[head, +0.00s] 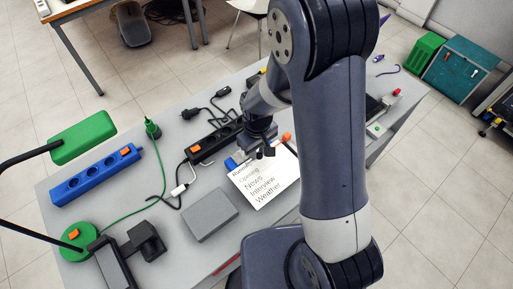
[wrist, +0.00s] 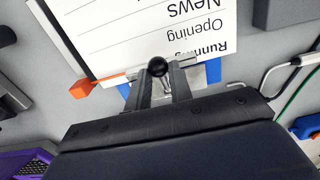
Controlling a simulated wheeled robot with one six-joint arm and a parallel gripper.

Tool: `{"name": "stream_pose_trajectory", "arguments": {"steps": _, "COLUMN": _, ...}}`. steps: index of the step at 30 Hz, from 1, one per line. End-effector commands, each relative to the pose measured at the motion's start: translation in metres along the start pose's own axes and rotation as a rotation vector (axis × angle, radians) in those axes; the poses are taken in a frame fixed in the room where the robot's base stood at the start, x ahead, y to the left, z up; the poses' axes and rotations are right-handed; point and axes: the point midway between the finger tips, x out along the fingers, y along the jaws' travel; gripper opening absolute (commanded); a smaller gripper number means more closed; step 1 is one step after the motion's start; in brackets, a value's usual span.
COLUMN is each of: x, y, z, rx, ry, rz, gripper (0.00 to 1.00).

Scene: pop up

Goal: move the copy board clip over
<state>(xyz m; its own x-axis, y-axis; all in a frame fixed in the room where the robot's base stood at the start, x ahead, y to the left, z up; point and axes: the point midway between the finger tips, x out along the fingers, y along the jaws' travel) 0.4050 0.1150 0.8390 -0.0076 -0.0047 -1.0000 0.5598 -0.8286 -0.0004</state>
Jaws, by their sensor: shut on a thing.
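The white copy board (head: 268,182) lies on the grey table, with lines of text such as News, Interview and Weather. It also shows upside down in the wrist view (wrist: 150,30). My gripper (wrist: 163,84) is at the board's heading edge, its two fingers shut around the metal stem of the clip, which has a black ball knob (wrist: 157,66). An orange block (wrist: 82,89) and strip lie to the left along that edge, and a blue part (wrist: 213,70) lies to the right. The fingers hide the clip's lower part. In the head view the arm hides part of the board.
A grey block (head: 210,215) stands left of the board. A black power strip (head: 213,138) with cables lies behind it. The table's grey surface shows between these.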

Motion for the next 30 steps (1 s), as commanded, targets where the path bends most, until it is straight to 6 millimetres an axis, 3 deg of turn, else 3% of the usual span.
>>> {"name": "stream_pose_trajectory", "arguments": {"steps": 29, "x": 0.023, "y": 0.000, "z": 0.007, "rx": 0.000, "ry": -0.004, "rz": -0.001, "gripper": 0.08}}
{"name": "stream_pose_trajectory", "arguments": {"steps": 30, "x": 0.024, "y": 0.000, "z": 0.007, "rx": 0.000, "ry": -0.004, "rz": -0.001, "gripper": 0.21}}
